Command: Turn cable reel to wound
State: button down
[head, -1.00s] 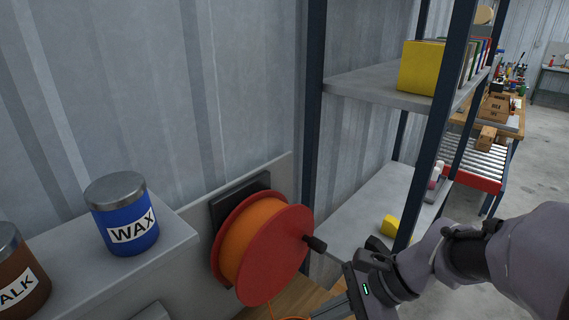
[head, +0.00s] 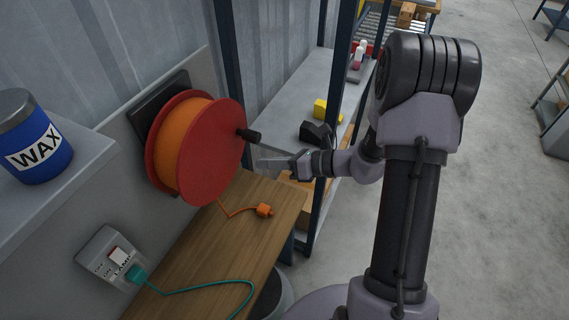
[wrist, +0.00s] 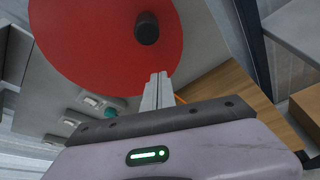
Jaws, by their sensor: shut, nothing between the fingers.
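The cable reel is a red disc (head: 213,153) with an orange drum (head: 176,140), mounted on a dark plate on the grey wall panel. Its black crank handle (head: 248,135) sticks out at the right of the disc. An orange cable hangs from the reel to an orange plug (head: 264,210) on the wooden bench. My gripper (head: 258,158) is shut and empty, just below and right of the handle. In the wrist view the shut fingers (wrist: 158,84) point at the red disc (wrist: 100,45), below the handle (wrist: 147,28), apparently apart from it.
A blue WAX tin (head: 37,142) stands on the grey ledge at left. A switch box (head: 109,258) with a teal plug and cable is below the reel. A shelf unit with a dark post (head: 336,130) stands close behind my gripper. Open floor lies at right.

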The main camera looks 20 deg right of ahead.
jog(key=w+r, duration=0.2)
jog(key=r, duration=0.1)
jog(key=shift+w+b, duration=0.2)
jog(key=shift+b, duration=0.1)
dwell(0.3)
